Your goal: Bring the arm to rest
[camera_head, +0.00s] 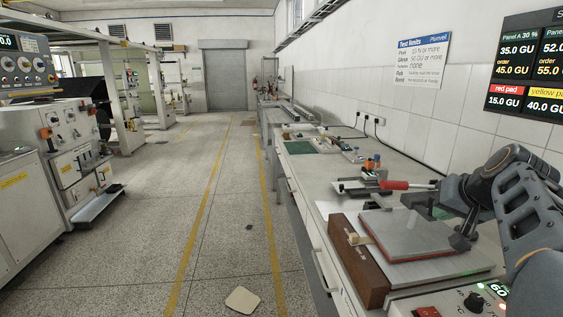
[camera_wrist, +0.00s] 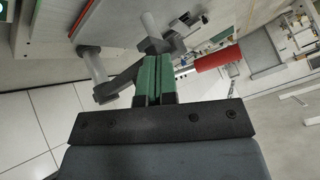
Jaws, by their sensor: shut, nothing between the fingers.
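My arm (camera_head: 528,205) is bent at the right edge of the head view, above the bench. My gripper (camera_head: 439,213) is over the far right part of a flat press plate, and my arm partly covers that area. In the wrist view, the green finger pads of my gripper (camera_wrist: 153,78) are together, with nothing between them. A lever with a red handle (camera_head: 408,184) is close by in the head view. The same red handle (camera_wrist: 217,57) is to the right of the fingers in the wrist view; I cannot tell the gap.
The grey press plate (camera_head: 410,230) has a brown block (camera_head: 358,262) along its left side. A control box (camera_head: 458,303) stands at the bench's front. Small items and a green mat (camera_head: 299,147) are farther along the bench. The floor aisle (camera_head: 225,215) is mostly open, with a pale pad (camera_head: 242,300) on it.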

